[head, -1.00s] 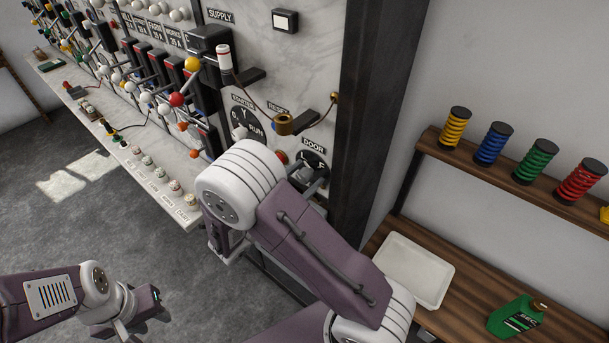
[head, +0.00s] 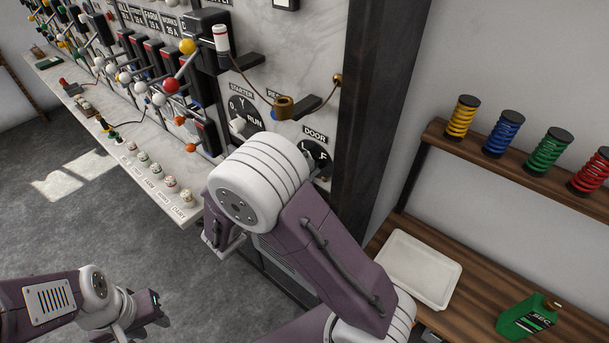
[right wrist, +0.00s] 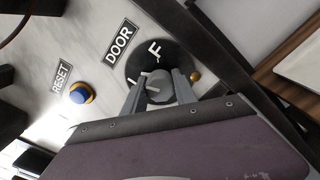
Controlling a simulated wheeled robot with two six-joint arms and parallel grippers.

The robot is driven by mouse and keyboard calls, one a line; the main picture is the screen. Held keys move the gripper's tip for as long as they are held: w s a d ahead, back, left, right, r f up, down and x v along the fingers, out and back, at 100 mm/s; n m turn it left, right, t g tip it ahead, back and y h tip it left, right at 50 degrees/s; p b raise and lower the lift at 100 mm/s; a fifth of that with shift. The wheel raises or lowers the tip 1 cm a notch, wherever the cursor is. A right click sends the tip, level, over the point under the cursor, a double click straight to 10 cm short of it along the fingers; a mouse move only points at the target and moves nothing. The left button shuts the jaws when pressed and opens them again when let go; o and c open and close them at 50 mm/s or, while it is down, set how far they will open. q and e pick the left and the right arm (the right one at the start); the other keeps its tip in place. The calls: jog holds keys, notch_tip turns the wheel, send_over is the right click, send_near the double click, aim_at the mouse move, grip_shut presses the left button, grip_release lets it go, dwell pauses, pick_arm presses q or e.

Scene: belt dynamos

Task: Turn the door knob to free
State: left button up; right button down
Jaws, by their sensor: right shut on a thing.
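The door knob (right wrist: 158,87) is a grey knob with a pale pointer line on a round black dial plate (right wrist: 140,62) below the DOOR label (right wrist: 119,42). The plate carries an F and a second letter partly hidden by a finger. My right gripper (right wrist: 160,90) is shut on the knob, one finger on each side. In the head view the DOOR dial (head: 318,155) shows at the panel's right edge, and my right arm hides the knob there. My left gripper (head: 150,312) is at the lower left over the floor, far from the panel; its fingers are too unclear to judge.
A blue reset button with a yellow ring (right wrist: 81,93) sits beside the dial. The starter dial (head: 244,118) is left of it. A dark post (head: 372,110) edges the panel.

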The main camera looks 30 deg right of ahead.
jog(key=m+b, duration=0.3)
jog(key=b, duration=0.2)
jog(key=m+b, duration=0.4)
jog(key=b, duration=0.1)
jog(key=m+b, duration=0.4)
jog(key=b, duration=0.1)
jog(key=shift+f+b, duration=0.3)
jog(key=shift+f, duration=0.1)
jog(key=shift+r+m+b, duration=0.2)
jog(key=shift+m+b, duration=0.8)
jog(key=shift+b, duration=0.2)
jog(key=shift+r, duration=0.15)
jog(key=c, duration=1)
grip_release()
jog(key=b+v, duration=0.1)
jog(key=v, duration=0.8)
